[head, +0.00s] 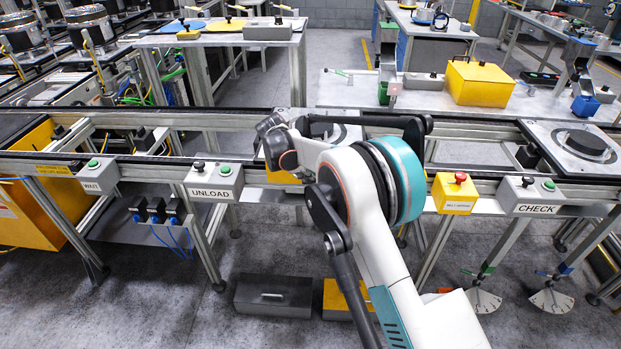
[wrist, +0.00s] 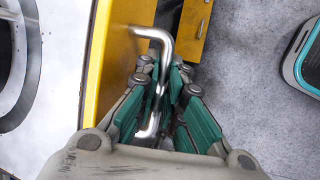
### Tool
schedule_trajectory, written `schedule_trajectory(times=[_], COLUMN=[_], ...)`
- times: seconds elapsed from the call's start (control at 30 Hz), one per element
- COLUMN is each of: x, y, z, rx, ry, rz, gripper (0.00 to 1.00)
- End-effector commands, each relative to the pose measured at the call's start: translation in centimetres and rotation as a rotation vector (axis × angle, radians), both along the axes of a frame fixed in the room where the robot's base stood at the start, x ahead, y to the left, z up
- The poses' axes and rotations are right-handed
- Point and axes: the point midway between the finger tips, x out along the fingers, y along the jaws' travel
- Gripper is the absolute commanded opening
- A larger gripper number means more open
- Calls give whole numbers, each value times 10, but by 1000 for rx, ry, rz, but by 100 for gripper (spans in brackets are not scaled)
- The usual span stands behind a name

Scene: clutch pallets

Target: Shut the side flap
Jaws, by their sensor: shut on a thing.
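A yellow panel (wrist: 112,55), which looks like the side flap, shows in the wrist view with a bent metal bar handle (wrist: 155,34) on its right side. My gripper (wrist: 168,78) has its green-padded fingers closed around the handle's middle, and the handle's lower end shows between them. In the head view my arm covers the gripper and most of this area. A strip of yellow (head: 283,177) shows under the conveyor edge beside my wrist; I cannot tell for sure that it is the same panel.
The conveyor frame carries an UNLOAD box (head: 213,182), a yellow box with a red button (head: 456,193) and a CHECK box (head: 528,196). A grey case (head: 274,296) and a yellow case (head: 343,299) stand on the floor. The floor at front left is clear.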

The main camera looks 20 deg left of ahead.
Motion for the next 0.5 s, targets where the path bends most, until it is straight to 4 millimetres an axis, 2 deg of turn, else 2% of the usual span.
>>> schedule_trajectory(times=[0.27, 0.3, 0.5], x=[2, 2, 1], y=[1, 1, 0], z=[1, 1, 1], rx=[1, 1, 1], ry=[-4, -4, -4], rz=[2, 2, 1], gripper=[0, 15, 18])
